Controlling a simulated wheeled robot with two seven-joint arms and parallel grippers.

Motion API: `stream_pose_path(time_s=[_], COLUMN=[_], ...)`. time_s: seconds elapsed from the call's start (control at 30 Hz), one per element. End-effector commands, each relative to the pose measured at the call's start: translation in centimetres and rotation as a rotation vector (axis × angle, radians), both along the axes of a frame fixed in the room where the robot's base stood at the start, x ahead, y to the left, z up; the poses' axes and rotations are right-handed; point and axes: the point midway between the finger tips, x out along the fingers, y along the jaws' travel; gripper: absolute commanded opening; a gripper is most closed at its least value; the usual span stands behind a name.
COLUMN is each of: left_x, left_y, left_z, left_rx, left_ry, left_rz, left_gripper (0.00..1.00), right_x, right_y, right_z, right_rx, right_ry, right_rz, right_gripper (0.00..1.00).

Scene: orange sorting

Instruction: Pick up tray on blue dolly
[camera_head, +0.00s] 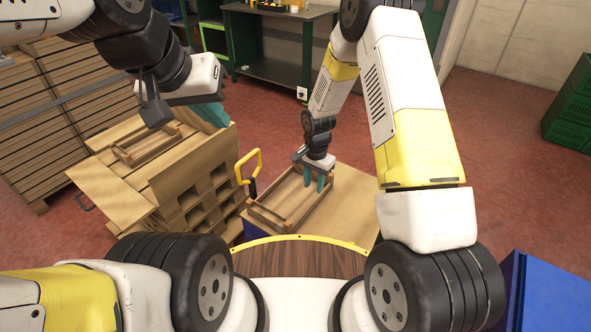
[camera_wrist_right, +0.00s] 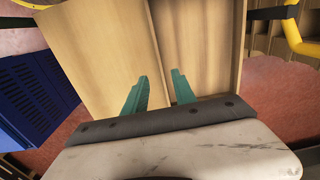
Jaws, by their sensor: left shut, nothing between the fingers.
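A wooden tray (camera_head: 262,216) with raised walls lies on a flat light-wood surface (camera_head: 345,205) in front of me. Its wall also shows in the right wrist view (camera_wrist_right: 228,60). My right gripper (camera_head: 313,182) points down at the tray's far right end. Its teal fingers are apart in the right wrist view (camera_wrist_right: 160,88) and appear to sit on either side of a tray edge; contact is unclear. A second wooden tray (camera_head: 150,148) lies on the stack at the left. My left gripper (camera_head: 211,113) is shut and empty, just above and right of that tray.
The stack at left has pallets (camera_head: 205,195) underneath. A yellow handle (camera_head: 249,163) stands between the two surfaces. A blue container (camera_head: 550,290) is at lower right, with green crates (camera_head: 572,115) at far right. A dark workbench (camera_head: 275,72) is behind. Red floor is free at right.

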Motion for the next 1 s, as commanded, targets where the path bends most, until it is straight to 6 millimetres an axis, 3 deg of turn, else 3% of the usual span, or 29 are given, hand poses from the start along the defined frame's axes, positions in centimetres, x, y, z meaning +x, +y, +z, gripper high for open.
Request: stream_pose_path(time_s=[0.7,1.0], left_x=[0.0,0.0], left_y=[0.0,0.0], left_z=[0.0,0.0], left_rx=[0.0,0.0], left_ry=[0.0,0.0], left_rz=[0.0,0.0], left_gripper=[0.0,0.0], right_x=[-0.2,-0.2], right_y=[0.1,0.1], right_z=[-9.2,-9.7], right_rx=[-0.005,-0.006], right_ry=[0.016,0.015], right_rz=[-0.014,-0.014], right_gripper=[0.32,0.32])
